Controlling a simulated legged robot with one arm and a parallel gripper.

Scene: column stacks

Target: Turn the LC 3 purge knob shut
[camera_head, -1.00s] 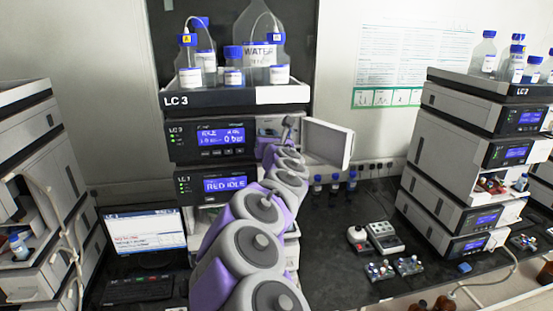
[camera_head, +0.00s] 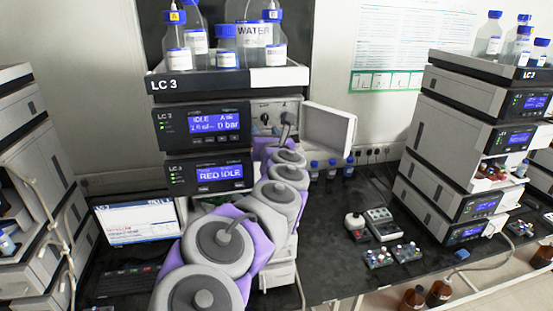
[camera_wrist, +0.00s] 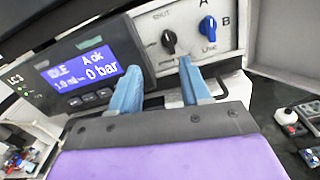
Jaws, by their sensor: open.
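The LC 3 stack (camera_head: 175,84) stands mid-left in the head view, its pump door (camera_head: 329,128) swung open to the right. Behind the door is a pale panel with a black knob (camera_head: 265,118). In the wrist view, the black purge knob (camera_wrist: 168,40) sits below a word that reads like SHUT. The purge knob's exact pointer angle is unclear. My gripper (camera_wrist: 160,68) is open and empty, its two blue fingers below the purge knob and apart from it. In the head view my arm hides the panel's lower part.
The pump display (camera_wrist: 80,68) reads IDLE, A ok and 0 bar. Bottles (camera_head: 226,45) stand in the tray on top of the stack. A laptop (camera_head: 136,222) is at left. Small blue-capped bottles (camera_head: 331,169) and bench devices (camera_head: 381,224) are at right. Another stack (camera_head: 460,130) stands far right.

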